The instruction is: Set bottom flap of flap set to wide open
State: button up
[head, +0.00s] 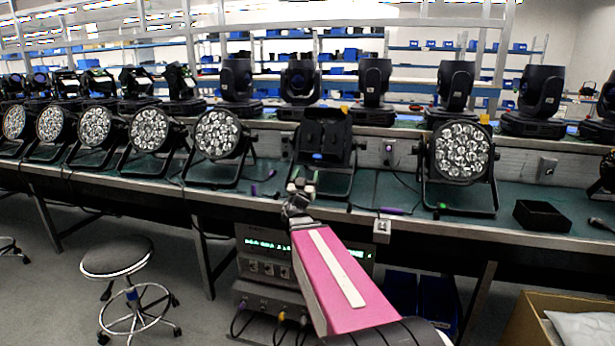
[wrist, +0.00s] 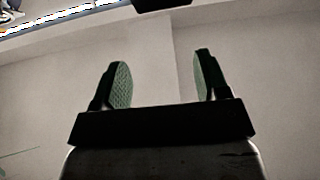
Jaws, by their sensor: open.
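The flap set (head: 326,136) is the black boxy unit on a par can in the middle of the bench in the head view. Its flaps are dark against dark, so I cannot tell the bottom flap's angle. My gripper (head: 301,184) is just in front of and below the flap set, near the bench's front edge. In the wrist view my gripper (wrist: 162,62) has its two green-padded fingers apart with nothing between them. A dark piece (wrist: 160,4) shows at the top edge, beyond the fingertips; I cannot tell which part it is.
A par can with a bare lens face (head: 462,151) stands right of the flap set, another (head: 217,134) left. Moving heads line the back. A black open box (head: 541,216) sits on the bench's right. A stool (head: 117,258) stands on the floor at left.

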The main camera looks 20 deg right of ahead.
jog(key=c, duration=0.4)
jog(key=shift+o, duration=0.2)
jog(key=n+g+y, duration=0.5)
jog(key=n+g, duration=1.1)
send_near(317, 155)
jog(key=x, duration=0.9)
jog(key=shift+f, duration=0.2)
